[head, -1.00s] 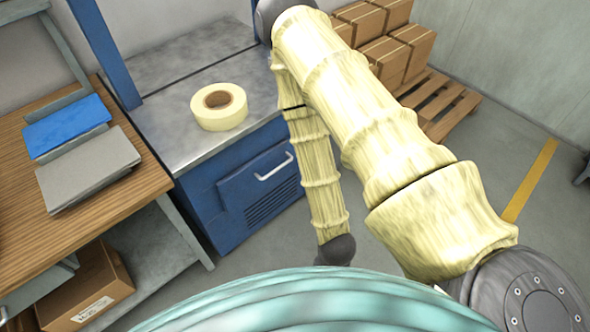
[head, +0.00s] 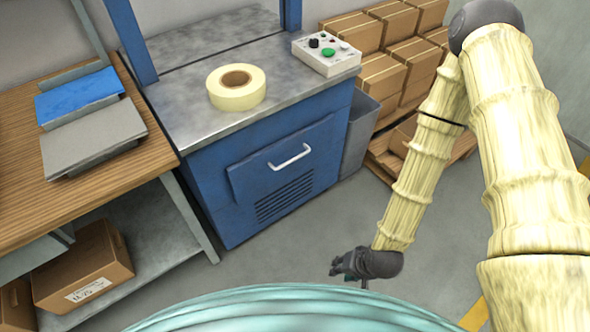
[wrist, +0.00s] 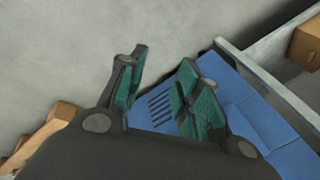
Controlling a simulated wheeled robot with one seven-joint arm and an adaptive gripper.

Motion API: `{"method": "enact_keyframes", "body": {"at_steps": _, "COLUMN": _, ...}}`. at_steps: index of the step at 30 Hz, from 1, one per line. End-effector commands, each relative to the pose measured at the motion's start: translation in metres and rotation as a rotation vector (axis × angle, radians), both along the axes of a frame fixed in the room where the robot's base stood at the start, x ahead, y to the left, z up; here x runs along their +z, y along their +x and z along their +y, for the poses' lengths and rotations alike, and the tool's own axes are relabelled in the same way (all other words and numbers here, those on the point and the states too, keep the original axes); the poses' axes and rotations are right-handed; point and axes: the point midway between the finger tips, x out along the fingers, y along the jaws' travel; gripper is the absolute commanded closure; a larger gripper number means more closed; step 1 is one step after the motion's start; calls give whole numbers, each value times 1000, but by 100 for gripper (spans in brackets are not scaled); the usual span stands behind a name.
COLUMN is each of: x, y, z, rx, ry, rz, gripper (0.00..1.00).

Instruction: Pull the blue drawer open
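The blue drawer (head: 284,166) is in the front of a blue metal cabinet (head: 215,215). It has a pale bar handle (head: 290,157) and looks closed, its face close to the cabinet front. My gripper (head: 345,266) is low over the floor, to the right of and below the drawer in the head view, apart from it. In the wrist view my gripper (wrist: 160,95) shows its green-padded fingers spread apart with nothing between them. The blue cabinet front with dark vent slots (wrist: 158,110) lies beyond the fingers; I cannot make out the handle there.
A tape roll (head: 236,87) and a control box (head: 326,53) sit on the cabinet top. A grey bin (head: 358,135) stands right of the cabinet, near stacked cartons (head: 375,75). A wooden bench (head: 150,172) stands left. The floor before the cabinet is clear.

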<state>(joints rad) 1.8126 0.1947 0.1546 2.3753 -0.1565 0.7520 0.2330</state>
Motion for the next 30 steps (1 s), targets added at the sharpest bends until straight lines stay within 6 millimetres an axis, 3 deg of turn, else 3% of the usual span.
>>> {"method": "enact_keyframes", "body": {"at_steps": 1, "x": -18, "y": 16, "z": 8, "rx": -29, "ry": 35, "rz": -26, "gripper": 67}}
{"method": "enact_keyframes", "body": {"at_steps": 3, "x": -25, "y": 37, "z": 20, "rx": -67, "ry": 88, "rz": -60, "gripper": 67}}
{"method": "enact_keyframes", "body": {"at_steps": 13, "x": -39, "y": 135, "z": 64, "rx": -239, "ry": 342, "rz": -208, "gripper": 67}}
{"method": "enact_keyframes", "body": {"at_steps": 20, "x": -31, "y": 203, "z": 83, "rx": -344, "ry": 530, "rz": -310, "gripper": 67}}
{"method": "enact_keyframes", "body": {"at_steps": 30, "x": 4, "y": 290, "z": 88, "rx": -464, "ry": 803, "rz": -450, "gripper": 67}}
